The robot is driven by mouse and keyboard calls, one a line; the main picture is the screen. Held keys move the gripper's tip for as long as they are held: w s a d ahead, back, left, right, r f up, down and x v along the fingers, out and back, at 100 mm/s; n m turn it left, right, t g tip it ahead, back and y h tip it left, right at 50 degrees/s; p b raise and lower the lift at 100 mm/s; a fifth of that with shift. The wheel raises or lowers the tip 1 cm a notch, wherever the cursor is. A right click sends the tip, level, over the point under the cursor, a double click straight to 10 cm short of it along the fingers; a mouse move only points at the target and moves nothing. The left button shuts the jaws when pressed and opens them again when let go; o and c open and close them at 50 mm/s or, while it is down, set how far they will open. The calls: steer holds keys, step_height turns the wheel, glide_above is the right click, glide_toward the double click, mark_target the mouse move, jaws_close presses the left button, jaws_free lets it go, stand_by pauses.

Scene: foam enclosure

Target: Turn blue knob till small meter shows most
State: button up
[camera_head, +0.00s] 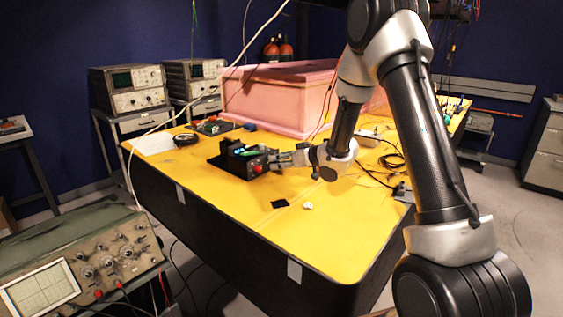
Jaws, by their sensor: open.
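A small black device (229,163) sits on the yellow table top, near its middle. A small red spot (257,169) shows on its near face, and green and blue parts show on its top. I cannot make out for sure which part is the blue knob. No small meter can be read at this size. My gripper (277,161) is open at the right side of the device, its fingers pointing left toward it. Whether they touch anything is too small to tell. My gripper and wrist hide part of the table behind them.
A pink foam box (275,98) stands behind the device. A black square (279,204) and a small white piece (308,206) lie in front. Cables lie at right. The front table is mostly clear.

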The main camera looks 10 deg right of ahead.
steer(key=shift+c, duration=0.4)
jaws_close()
steer(key=shift+w+d+f+m+g+y, duration=0.1)
steer(key=shift+m+g+y, duration=0.25)
steer(key=shift+m+y, duration=0.45)
steer(key=shift+w+d+m+g+y, duration=0.1)
steer(key=shift+m+g+y, duration=0.3)
steer(key=shift+m, duration=0.7)
steer(key=shift+o, duration=0.4)
jaws_free()
